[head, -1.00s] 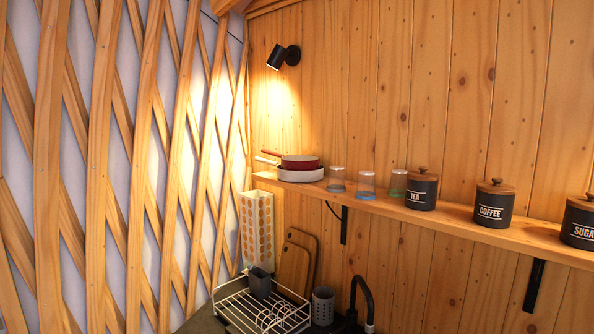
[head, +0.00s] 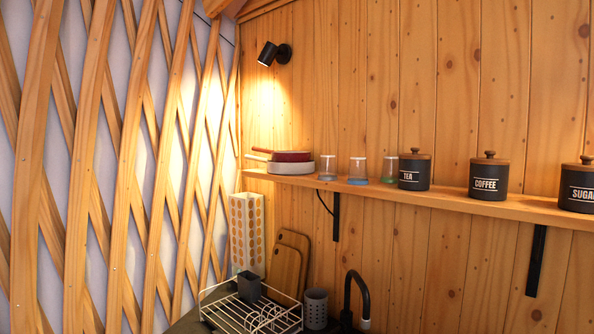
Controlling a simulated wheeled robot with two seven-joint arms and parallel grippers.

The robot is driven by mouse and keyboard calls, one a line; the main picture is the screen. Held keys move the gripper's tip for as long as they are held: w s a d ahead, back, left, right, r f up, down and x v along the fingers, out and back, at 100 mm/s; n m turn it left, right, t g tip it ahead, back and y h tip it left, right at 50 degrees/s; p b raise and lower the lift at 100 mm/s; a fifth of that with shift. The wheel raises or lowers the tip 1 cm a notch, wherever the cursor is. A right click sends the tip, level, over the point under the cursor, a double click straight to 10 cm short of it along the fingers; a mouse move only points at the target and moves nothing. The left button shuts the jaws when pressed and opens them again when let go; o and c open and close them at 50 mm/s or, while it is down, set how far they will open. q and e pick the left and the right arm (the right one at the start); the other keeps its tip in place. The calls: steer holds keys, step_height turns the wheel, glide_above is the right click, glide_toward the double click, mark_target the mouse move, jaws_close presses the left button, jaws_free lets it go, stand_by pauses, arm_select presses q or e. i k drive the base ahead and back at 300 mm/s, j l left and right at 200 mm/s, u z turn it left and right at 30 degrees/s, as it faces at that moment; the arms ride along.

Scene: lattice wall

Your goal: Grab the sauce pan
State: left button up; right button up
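A small red pan (head: 291,156) sits stacked on a wider cream-coloured pan (head: 291,167) at the left end of the wooden shelf. Their handles point left, toward the lattice wall. I cannot tell for certain which of the two is the sauce pan. Neither of my grippers shows in the head view.
On the shelf (head: 450,199), several glasses (head: 358,170) and black canisters (head: 414,171) stand right of the pans. Below are a dish rack (head: 250,312), cutting boards (head: 290,262), a perforated holder (head: 251,232) and a black faucet (head: 358,295). The lattice wall (head: 88,150) closes the left side.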

mark_target(287, 156)
steer(key=i+j+z, duration=0.15)
steer(key=z, duration=0.25)
steer(key=i+j+z, duration=0.1)
steer(key=z, duration=0.25)
steer(key=j+z, duration=0.4)
steer(key=i+j+z, duration=0.15)
steer(key=z, duration=0.25)
